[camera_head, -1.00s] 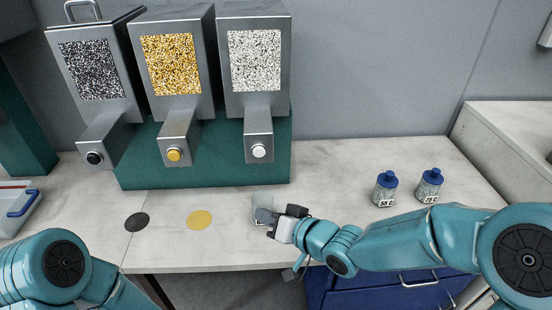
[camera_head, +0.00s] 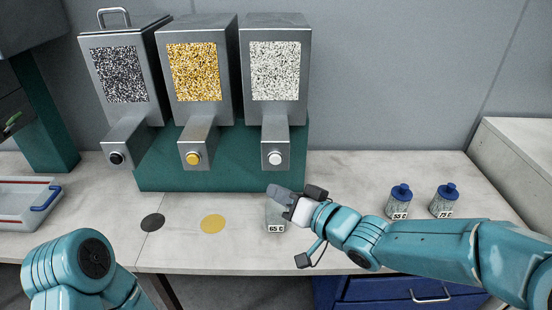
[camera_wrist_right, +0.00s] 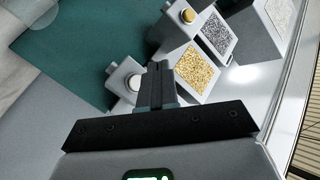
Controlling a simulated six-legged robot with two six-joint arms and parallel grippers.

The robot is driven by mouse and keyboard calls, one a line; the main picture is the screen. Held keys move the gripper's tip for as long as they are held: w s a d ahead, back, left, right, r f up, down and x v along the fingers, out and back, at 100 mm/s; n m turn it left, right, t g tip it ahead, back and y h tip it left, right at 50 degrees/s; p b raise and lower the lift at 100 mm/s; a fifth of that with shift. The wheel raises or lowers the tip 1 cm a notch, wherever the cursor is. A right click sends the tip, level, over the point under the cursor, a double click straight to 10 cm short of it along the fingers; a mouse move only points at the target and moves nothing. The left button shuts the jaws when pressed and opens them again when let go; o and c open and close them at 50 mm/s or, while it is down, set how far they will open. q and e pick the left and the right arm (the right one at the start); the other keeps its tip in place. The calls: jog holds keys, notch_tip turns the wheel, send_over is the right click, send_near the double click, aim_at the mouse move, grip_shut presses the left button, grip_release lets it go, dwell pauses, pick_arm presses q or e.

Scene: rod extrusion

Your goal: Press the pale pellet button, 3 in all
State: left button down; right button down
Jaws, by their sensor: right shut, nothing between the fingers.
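The pale pellet button (camera_head: 275,158) is a white round knob on the spout of the rightmost dispenser (camera_head: 274,28), whose window shows pale pellets. In the right wrist view the white button (camera_wrist_right: 134,82) is just left of the fingertips. My right gripper (camera_head: 274,191) is shut and empty, below the button and apart from it; its closed fingers (camera_wrist_right: 158,72) also show in the right wrist view. A clear jar (camera_head: 275,217) labelled 65 C stands below the gripper, its top partly hidden. My left gripper is out of view; only its arm shows at lower left.
Two more dispensers stand to the left, with a yellow button (camera_head: 193,158) and a black button (camera_head: 116,158). Two blue-capped jars (camera_head: 400,200) (camera_head: 444,201) stand at right. A dark disc (camera_head: 152,222) and a yellow disc (camera_head: 213,224) mark the counter. A tray (camera_head: 22,220) lies at far left.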

aim_at(275, 159)
jog(key=w+p, duration=0.3)
jog(key=w, duration=0.4)
dwell(2.0)
jog(key=shift+w+p, duration=0.35)
jog(key=shift+p, duration=0.15)
